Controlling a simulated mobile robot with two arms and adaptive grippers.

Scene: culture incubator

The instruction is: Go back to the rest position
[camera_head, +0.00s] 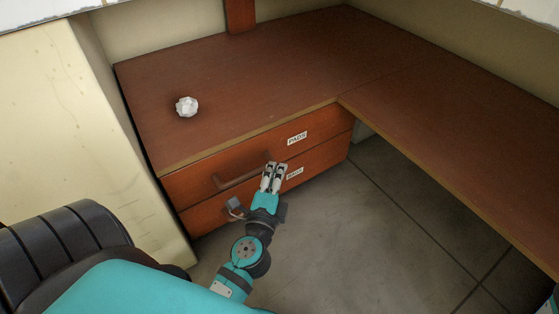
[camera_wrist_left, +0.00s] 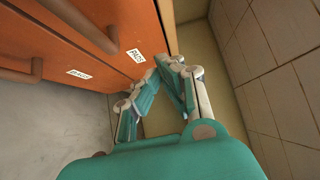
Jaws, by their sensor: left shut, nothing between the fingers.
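My left gripper (camera_head: 273,168) is in the middle of the head view, in front of the wooden drawers. Its fingers are closed together and hold nothing. In the left wrist view the gripper (camera_wrist_left: 168,62) also shows its fingertips meeting, close to the drawer fronts. The upper drawer (camera_head: 205,182) has a bar handle and a label reading "PADS". The lower drawer (camera_head: 208,213) also has a label, partly behind the gripper. Both drawers look closed.
An L-shaped brown desk (camera_head: 240,80) spans the back and right. A crumpled white ball (camera_head: 187,106) lies on its left part. A pale wall block (camera_head: 85,120) stands at the left. The tiled floor (camera_head: 390,220) under the right desk wing is clear.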

